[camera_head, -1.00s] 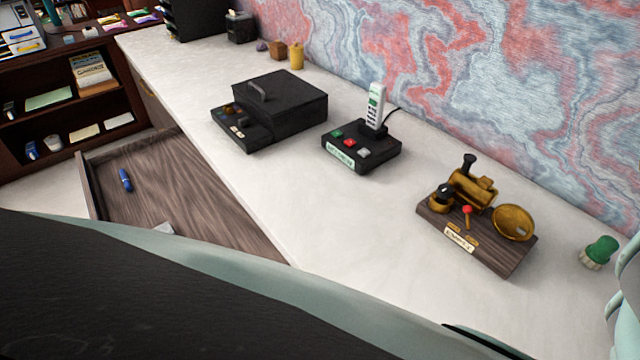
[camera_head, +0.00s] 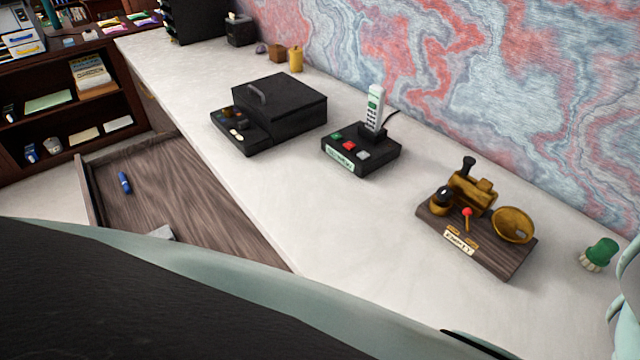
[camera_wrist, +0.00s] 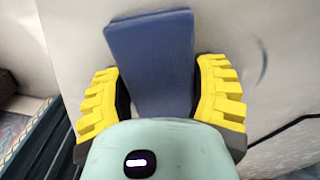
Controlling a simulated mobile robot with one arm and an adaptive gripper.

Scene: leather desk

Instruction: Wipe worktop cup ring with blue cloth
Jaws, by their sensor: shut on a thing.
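In the wrist view my gripper (camera_wrist: 158,100) has its yellow ridged fingers on both sides of the blue cloth (camera_wrist: 150,58), shut on it. The cloth looks like a flat, folded rectangle and sticks out past the fingertips over the pale worktop (camera_wrist: 230,30). A faint dark curved mark (camera_wrist: 263,62), which looks like part of the cup ring, lies to the right of the cloth and apart from it in the picture. In the head view I see neither the cloth nor the ring nor the gripper's fingers.
On the worktop (camera_head: 290,215) stand a black box (camera_head: 280,105), a phone on a black base (camera_head: 362,150), a brass device on a wooden base (camera_head: 475,225) and a green-handled brush (camera_head: 600,253). An open drawer (camera_head: 180,195) holds a blue object (camera_head: 124,182).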

